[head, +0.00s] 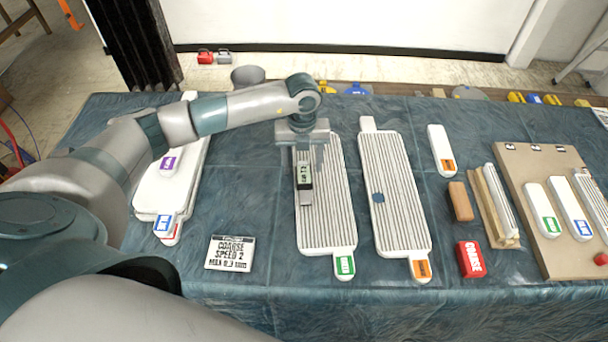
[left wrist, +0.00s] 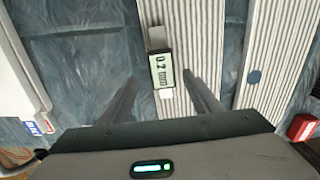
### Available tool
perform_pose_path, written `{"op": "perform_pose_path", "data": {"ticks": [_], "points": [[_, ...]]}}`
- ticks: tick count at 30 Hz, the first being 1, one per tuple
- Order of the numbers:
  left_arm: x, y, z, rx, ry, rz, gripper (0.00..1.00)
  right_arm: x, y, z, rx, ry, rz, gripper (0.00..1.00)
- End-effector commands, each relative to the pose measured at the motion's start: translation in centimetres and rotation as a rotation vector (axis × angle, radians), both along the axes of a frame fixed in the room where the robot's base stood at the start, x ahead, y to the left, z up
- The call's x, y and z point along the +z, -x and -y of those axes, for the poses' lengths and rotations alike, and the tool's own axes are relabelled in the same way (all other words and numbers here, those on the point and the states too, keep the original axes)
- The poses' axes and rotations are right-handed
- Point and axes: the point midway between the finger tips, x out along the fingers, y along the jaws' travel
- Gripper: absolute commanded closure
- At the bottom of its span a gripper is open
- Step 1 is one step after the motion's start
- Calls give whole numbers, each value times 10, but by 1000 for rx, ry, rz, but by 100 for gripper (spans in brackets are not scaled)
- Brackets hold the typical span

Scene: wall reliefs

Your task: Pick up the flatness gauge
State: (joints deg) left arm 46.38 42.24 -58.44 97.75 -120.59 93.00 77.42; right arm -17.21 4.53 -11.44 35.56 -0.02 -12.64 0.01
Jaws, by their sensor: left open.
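The flatness gauge (head: 304,178) is a small dark-framed device with a pale display and light grey ends. It lies lengthwise on the ribbed face of the green-labelled white panel (head: 338,215). In the left wrist view the gauge (left wrist: 161,68) shows "0.2 mm" on its display. My left gripper (head: 307,158) points down over the upper part of this panel, above the gauge, and partly covers its upper end in the head view. The exact height gap is hard to tell. My right gripper is not in view.
An orange-labelled ribbed panel (head: 395,190) lies close on the right. A red "COARSE" block (head: 470,259), a brown block (head: 460,201) and a tan board (head: 540,165) are right.

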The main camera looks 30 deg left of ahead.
Motion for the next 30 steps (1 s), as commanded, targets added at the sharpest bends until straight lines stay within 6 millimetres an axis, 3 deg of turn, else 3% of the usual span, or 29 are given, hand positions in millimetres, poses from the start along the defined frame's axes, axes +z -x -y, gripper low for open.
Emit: {"op": "perform_pose_path", "data": {"ticks": [19,30], "points": [[-14,-1,0,2,-1,-2,42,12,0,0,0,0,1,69],[-54,-5,3,0,0,-2,42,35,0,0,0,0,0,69]]}}
